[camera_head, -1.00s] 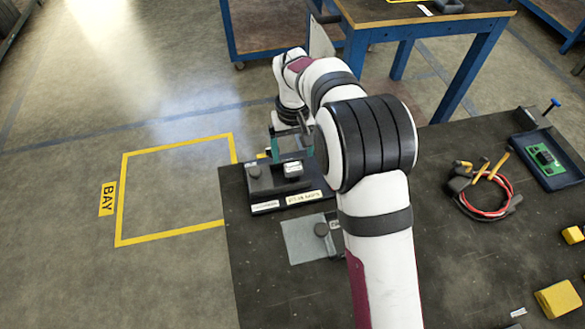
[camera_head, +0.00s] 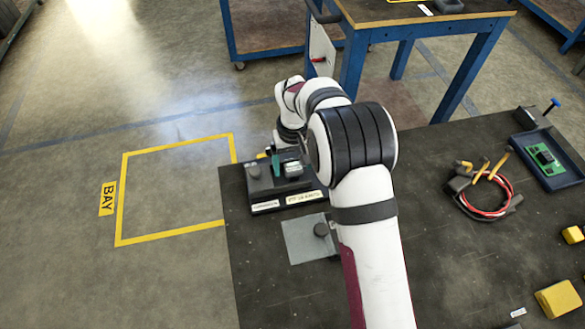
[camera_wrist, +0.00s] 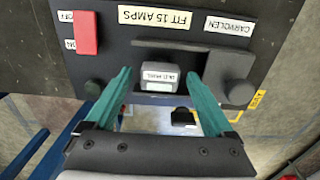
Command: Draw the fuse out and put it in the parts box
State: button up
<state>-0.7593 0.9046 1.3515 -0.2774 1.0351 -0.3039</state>
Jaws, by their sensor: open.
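A dark fuse panel (camera_head: 268,192) lies at the table's far left corner. In the wrist view the panel (camera_wrist: 118,62) appears upside down, with a "FIT 15 AMPS" label and a red switch (camera_wrist: 86,33). A small grey-white block marked with amps, apparently the fuse (camera_wrist: 161,78), sits in its middle. My gripper (camera_wrist: 158,84) is open, its teal fingers on either side of the block with gaps visible. In the head view my gripper (camera_head: 284,164) is low over the panel, partly hidden by my arm. I cannot tell which container is the parts box.
A grey plate with a black knob (camera_head: 298,238) lies in front of the panel. A blue tray (camera_head: 574,178) holding a green circuit board stands at the right. A red cable loop with clips (camera_head: 485,190) and yellow blocks (camera_head: 560,300) lie on the right side of the table.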

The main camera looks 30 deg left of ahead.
aim_at(294, 166)
dwell(0.5)
grip_shut()
jog(key=shift+r, duration=0.15)
jog(key=shift+r, duration=2.85)
